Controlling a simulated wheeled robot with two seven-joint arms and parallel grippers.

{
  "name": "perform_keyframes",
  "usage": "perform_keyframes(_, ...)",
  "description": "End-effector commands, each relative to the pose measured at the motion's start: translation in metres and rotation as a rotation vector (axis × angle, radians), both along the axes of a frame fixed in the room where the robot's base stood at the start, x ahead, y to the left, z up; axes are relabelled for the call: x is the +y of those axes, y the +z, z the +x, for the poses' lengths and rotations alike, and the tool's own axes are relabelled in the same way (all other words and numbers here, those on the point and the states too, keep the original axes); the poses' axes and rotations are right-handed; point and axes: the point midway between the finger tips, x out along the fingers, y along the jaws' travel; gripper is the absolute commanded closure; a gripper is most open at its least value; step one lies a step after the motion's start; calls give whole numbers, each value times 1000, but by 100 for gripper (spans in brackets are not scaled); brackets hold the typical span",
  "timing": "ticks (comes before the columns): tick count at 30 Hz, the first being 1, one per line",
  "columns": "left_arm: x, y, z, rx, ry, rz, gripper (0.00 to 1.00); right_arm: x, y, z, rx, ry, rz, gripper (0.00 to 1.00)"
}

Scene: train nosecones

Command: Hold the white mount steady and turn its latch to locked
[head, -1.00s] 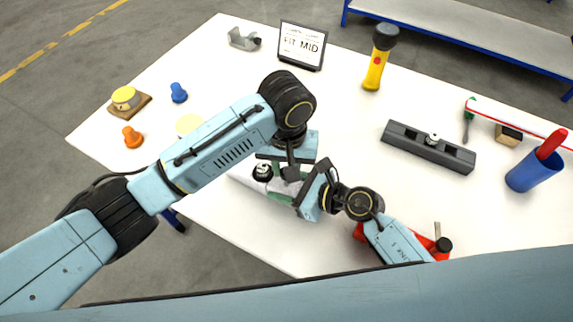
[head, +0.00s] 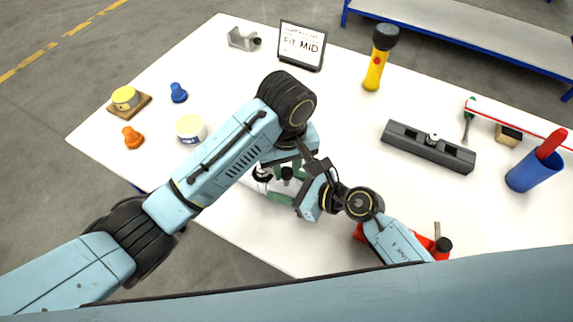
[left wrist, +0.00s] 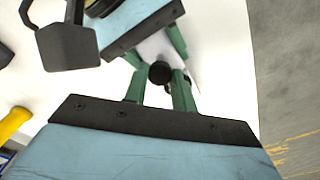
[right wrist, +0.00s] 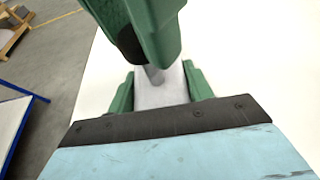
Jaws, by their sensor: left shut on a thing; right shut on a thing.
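The white mount (right wrist: 165,88) is between the green fingers of my right gripper (right wrist: 160,92), which is shut on it; the mount also shows in the left wrist view (left wrist: 155,46). My left gripper (left wrist: 160,92) is shut on a black knob (left wrist: 160,73), which appears to be the mount's latch. The knob also shows at the left fingers in the right wrist view (right wrist: 130,46). Both grippers meet near the table's front edge in the head view. The arms hide much of the mount there, and I cannot tell the latch's angle.
A white tub (head: 191,129) with a pale yellow top stands left of my left arm. A grey rail block (head: 428,147), a yellow flashlight (head: 376,60) and a blue cup (head: 533,172) stand to the right. A red object (head: 425,243) lies near my right arm.

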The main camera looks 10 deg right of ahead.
Motion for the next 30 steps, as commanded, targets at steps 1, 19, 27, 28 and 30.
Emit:
perform_keyframes(1, 0, 1, 1, -3, 2, -1, 97, 0, -1, -1, 2, 1, -1, 76)
perform_keyframes(19, 0, 0, 0, -1, -1, -1, 52, 0, -1, -1, 2, 1, -1, 76)
perform_keyframes(27, -1, 26, 0, -3, -2, -4, 52, 0, -1, -1, 2, 1, -1, 76)
perform_keyframes(28, 0, 31, 2, -6, -2, -2, 52, 0, -1, -1, 2, 1, -1, 76)
perform_keyframes(30, 0, 41, 3, -10, -4, 0, 52, 0, -1, -1, 2, 1, -1, 76)
